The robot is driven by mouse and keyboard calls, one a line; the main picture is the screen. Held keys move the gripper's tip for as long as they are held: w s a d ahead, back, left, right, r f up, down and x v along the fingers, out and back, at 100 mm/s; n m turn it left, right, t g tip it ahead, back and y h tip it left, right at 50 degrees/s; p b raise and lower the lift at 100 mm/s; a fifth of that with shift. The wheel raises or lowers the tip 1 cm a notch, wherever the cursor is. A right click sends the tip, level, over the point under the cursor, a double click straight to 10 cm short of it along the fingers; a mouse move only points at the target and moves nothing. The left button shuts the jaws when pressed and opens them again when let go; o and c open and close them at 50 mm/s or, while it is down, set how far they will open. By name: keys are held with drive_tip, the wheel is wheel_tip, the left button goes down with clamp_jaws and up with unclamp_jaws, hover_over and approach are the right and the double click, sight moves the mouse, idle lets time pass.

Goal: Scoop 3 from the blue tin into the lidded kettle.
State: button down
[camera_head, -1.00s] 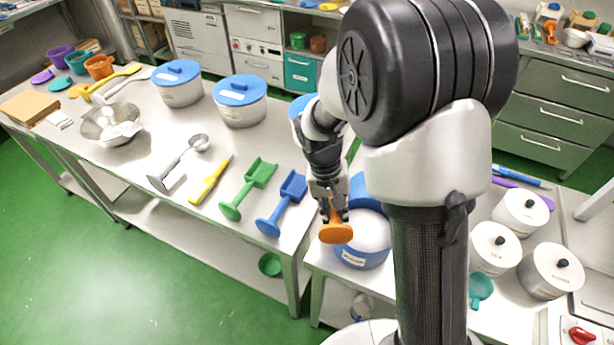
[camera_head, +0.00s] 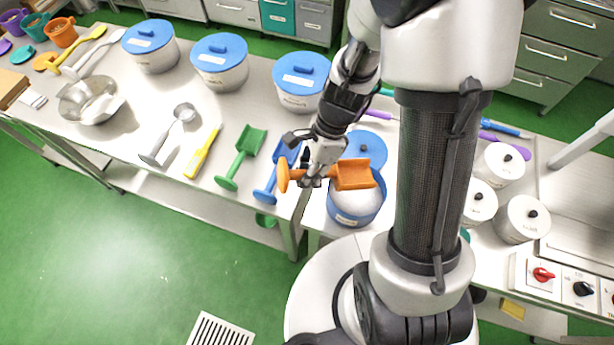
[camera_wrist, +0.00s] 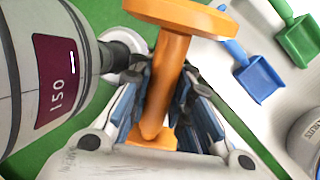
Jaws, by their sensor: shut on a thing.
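My gripper (camera_head: 313,177) is shut on the handle of an orange scoop (camera_head: 353,175). The scoop lies about level, with its round handle end to the left and its head in front of the open blue tin (camera_head: 352,217) in the head view. I cannot tell whether the head holds anything. The tin has white contents. Several pale lidded pots (camera_head: 503,164) with black knobs stand at the right; I cannot tell which is the kettle.
A blue lid (camera_head: 366,147) lies just behind the tin. Green (camera_head: 240,160) and blue (camera_head: 276,172) scoops, a yellow tool (camera_head: 203,152) and a metal ladle (camera_head: 170,130) lie on the left table. White bins with blue lids (camera_head: 220,70) stand behind. A control panel (camera_head: 560,285) is front right.

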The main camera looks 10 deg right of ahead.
drive_tip(key=d+f+y+b, duration=0.2)
drive_tip(key=d+f+b, duration=0.2)
drive_tip(key=f+b, duration=0.95)
drive_tip(key=a+r+h+p, duration=0.1)
drive_tip(key=r+h+p, duration=0.1)
drive_tip(key=r+p, duration=0.4)
drive_tip(key=a+r+h+p, duration=0.2)
drive_tip(key=r+p, duration=0.3)
drive_tip(key=p, duration=0.7)
drive_tip(key=shift+a+r+h, duration=0.3)
drive_tip(key=shift+r+h, duration=0.1)
drive_tip(key=shift+h, duration=0.1)
idle(0.6)
drive_tip(key=shift+w, duration=0.1)
idle(1.2)
